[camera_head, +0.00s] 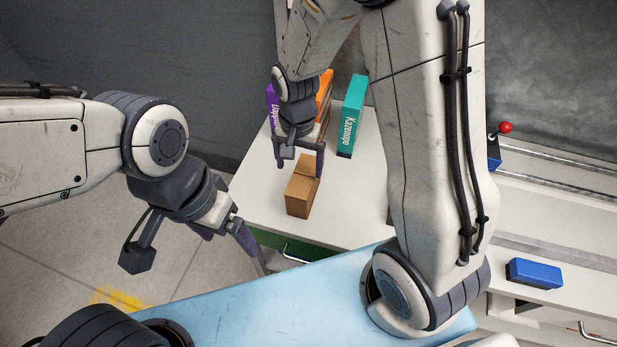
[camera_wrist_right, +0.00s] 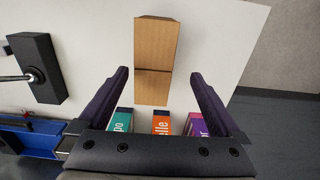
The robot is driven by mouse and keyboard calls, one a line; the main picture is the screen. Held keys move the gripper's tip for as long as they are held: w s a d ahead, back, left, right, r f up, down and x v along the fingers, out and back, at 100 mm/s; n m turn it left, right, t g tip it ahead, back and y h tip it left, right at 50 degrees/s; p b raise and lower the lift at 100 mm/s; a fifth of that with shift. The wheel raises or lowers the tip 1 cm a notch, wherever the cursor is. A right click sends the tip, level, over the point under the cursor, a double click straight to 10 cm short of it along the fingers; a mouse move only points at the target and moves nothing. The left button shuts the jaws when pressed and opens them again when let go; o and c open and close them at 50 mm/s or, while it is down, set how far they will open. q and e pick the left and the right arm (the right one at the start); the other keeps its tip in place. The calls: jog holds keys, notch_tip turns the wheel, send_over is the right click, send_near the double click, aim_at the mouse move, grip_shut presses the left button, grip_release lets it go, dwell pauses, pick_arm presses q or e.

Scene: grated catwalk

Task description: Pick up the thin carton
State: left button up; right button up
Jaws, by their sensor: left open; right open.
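The thin carton, a plain brown cardboard box (camera_head: 301,192), sits on the white table top in the camera_head view. In the right wrist view the carton (camera_wrist_right: 155,45) lies centred ahead of the fingers, its near end reaching between the two tips. My right gripper (camera_head: 306,155) is open above the far end of the carton, partly covering it in the head view. In the right wrist view its fingers (camera_wrist_right: 158,74) are apart, one on each side; contact cannot be told. My left gripper (camera_head: 228,243) is open and empty, off the table's left edge.
Purple (camera_head: 271,108), orange (camera_head: 325,92) and teal (camera_head: 350,118) boxes stand behind the carton. A blue block (camera_head: 534,273) lies on a surface at right, and a red-knobbed lever (camera_head: 505,128) stands behind it.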

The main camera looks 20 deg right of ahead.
aim_at(303, 175)
jog(key=f, duration=0.3)
jog(key=shift+s+d+f, duration=0.1)
jog(key=shift+d+f, duration=0.2)
jog(key=shift+d+f+p, duration=0.2)
jog(key=shift+f+p, duration=0.15)
jog(key=shift+f, duration=1.9)
grip_shut()
jog(key=shift+r, duration=0.1)
